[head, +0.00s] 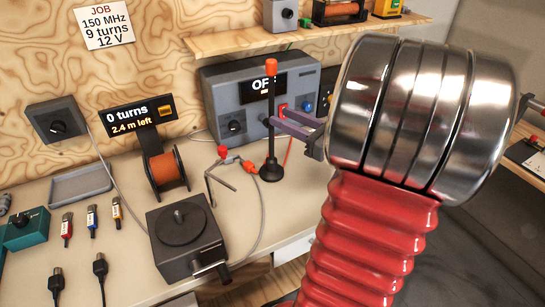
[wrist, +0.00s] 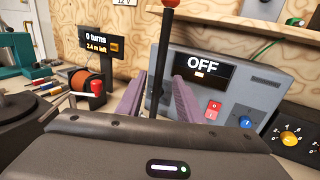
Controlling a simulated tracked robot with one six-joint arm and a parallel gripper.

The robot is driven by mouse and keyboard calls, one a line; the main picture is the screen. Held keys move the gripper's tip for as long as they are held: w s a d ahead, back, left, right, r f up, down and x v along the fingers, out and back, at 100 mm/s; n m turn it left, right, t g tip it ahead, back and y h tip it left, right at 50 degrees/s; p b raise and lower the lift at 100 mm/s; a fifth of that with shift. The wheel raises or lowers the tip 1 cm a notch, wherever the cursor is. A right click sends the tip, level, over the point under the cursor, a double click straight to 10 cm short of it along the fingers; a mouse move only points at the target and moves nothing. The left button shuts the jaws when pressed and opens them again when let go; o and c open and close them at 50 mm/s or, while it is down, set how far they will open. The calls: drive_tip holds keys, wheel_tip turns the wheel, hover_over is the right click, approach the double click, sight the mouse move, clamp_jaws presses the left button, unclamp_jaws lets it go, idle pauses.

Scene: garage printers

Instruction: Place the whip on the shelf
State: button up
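The whip (head: 271,105) is a thin black rod with a red tip and a round black foot, standing upright on the workbench. In the wrist view the whip (wrist: 160,60) rises between the two purple fingers. My gripper (head: 277,115) is at the middle of the rod, coming from the right; it also shows in the wrist view (wrist: 157,85). The fingers are open, with gaps visible beside the rod. The wooden shelf (head: 240,41) is on the plywood wall above, in the upper part of the head view. The whip's foot is hidden in the wrist view.
A grey unit reading OFF (head: 225,90) stands behind the whip. A winder (head: 187,240), a spool (head: 165,168) and a bent metal rod (head: 210,186) are left of the whip.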

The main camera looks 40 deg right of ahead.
sight(271, 132)
drive_tip(key=shift+w+a+f, duration=0.1)
drive_tip(key=shift+w+a, duration=0.1)
drive_tip(key=shift+w, duration=1.1)
drive_tip(key=shift+w+a+f, duration=0.1)
drive_tip(key=shift+w+a, duration=0.1)
drive_tip(key=shift+w, duration=1.05)
drive_tip(key=shift+c, duration=0.4)
clamp_jaws()
